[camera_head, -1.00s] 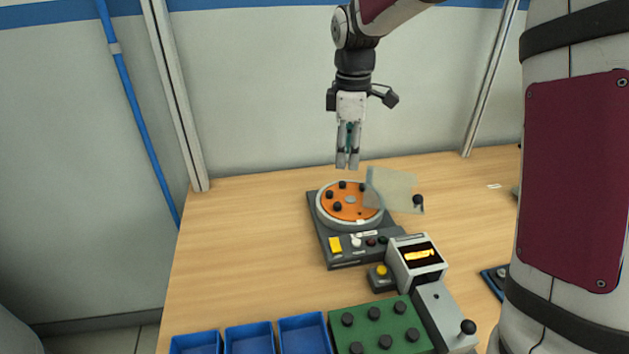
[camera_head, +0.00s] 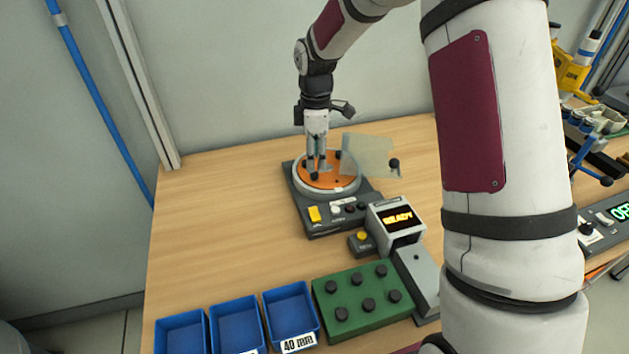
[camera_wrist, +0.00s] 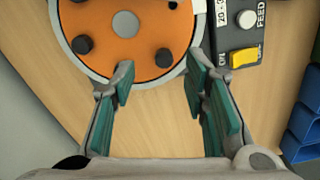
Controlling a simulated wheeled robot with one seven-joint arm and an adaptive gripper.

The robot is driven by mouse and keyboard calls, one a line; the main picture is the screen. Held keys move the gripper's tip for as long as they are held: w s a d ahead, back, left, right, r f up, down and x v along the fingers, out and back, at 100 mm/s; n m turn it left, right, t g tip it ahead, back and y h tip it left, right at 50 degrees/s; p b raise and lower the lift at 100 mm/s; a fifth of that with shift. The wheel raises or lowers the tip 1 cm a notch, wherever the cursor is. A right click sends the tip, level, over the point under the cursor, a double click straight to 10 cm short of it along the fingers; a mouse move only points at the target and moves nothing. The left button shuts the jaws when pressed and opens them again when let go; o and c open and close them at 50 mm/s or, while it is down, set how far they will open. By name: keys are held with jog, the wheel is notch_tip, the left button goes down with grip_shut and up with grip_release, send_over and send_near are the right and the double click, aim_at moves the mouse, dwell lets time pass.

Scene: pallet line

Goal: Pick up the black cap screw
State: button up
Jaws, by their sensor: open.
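Several black cap screws stand on the orange disc (camera_head: 342,181) of the feeder. In the wrist view, one black cap screw (camera_wrist: 164,58) lies just ahead of the gap between my fingertips, and another (camera_wrist: 82,44) is to the left of my left finger. My gripper (camera_head: 317,168) points down over the disc in the head view and hides part of it. In the wrist view my gripper (camera_wrist: 157,72) is open, with nothing between its teal-lined fingers. I cannot tell the exact height of the fingertips above the disc.
A translucent panel (camera_head: 368,155) stands at the disc's right edge. In front are a green block (camera_head: 352,318) with several black pegs and several blue bins (camera_head: 237,322). The table left of the feeder (camera_head: 215,220) is clear.

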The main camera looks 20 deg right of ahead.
aim_at(315, 173)
jog(key=f, duration=0.4)
jog(key=shift+s+a+f, duration=0.15)
jog(key=shift+s+a, duration=0.05)
jog(key=shift+c, duration=0.2)
jog(key=c, duration=0.9)
jog(key=shift+r, duration=0.7)
notch_tip(315, 173, up, 2)
jog(key=shift+w+r, duration=0.1)
jog(key=shift+r, duration=0.05)
jog(key=s, duration=0.5)
jog(key=s+r, duration=0.1)
jog(key=s, duration=1)
jog(key=shift+s+r, duration=0.1)
jog(key=shift+r, duration=0.1)
